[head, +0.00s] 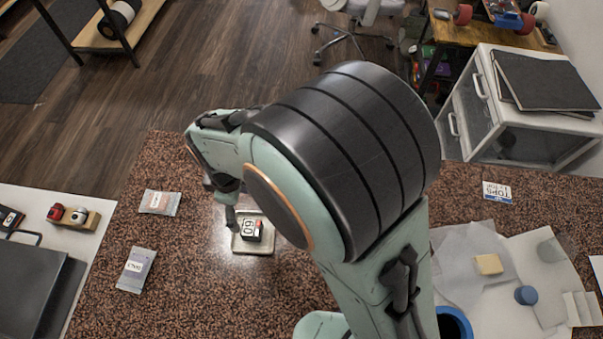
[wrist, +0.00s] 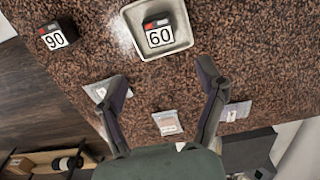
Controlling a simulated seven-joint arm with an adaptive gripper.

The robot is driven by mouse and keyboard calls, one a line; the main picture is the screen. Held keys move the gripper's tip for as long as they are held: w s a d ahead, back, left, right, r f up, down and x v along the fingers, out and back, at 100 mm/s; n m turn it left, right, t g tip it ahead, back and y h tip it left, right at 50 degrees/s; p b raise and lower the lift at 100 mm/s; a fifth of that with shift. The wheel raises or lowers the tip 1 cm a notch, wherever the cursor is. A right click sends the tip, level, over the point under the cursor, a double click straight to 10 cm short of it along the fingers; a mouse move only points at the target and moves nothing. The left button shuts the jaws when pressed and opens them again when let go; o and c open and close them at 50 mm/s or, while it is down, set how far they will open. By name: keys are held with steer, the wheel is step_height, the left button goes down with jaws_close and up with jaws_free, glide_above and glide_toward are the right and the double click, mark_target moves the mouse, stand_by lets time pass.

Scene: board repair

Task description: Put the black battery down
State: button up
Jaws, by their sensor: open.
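A black battery with a white label reading 60 (wrist: 157,24) stands in a small pale square tray (wrist: 132,47). It also shows in the head view (head: 249,231), in the tray (head: 252,249). A second black battery, labelled 90 (wrist: 52,32), stands on the speckled bench to the left of the tray in the wrist view; my arm hides it in the head view. My gripper (wrist: 160,78) is open and empty. In the wrist view its fingers are spread, with the tips apart from both batteries and below the tray in the picture.
Small labelled packets (head: 160,202) (head: 137,270) lie on the bench (head: 200,290) left of the tray in the head view. At the right are white sheets, a yellow block (head: 488,264), a blue cap (head: 526,295) and a label card (head: 497,191).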

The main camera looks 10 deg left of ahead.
steer(key=s+d+r+m, duration=0.2)
steer(key=d+r+m, duration=0.35)
steer(key=d, duration=0.35)
steer(key=s+d+r+m, duration=0.1)
steer(key=d+r+m, duration=0.45)
steer(key=d, duration=0.45)
steer(key=s+d+m, duration=0.4)
steer(key=s+m, duration=0.1)
steer(key=s, duration=0.1)
steer(key=shift+r+m+y, duration=0.2)
steer(key=shift+m+y, duration=0.2)
stand_by(5.1)
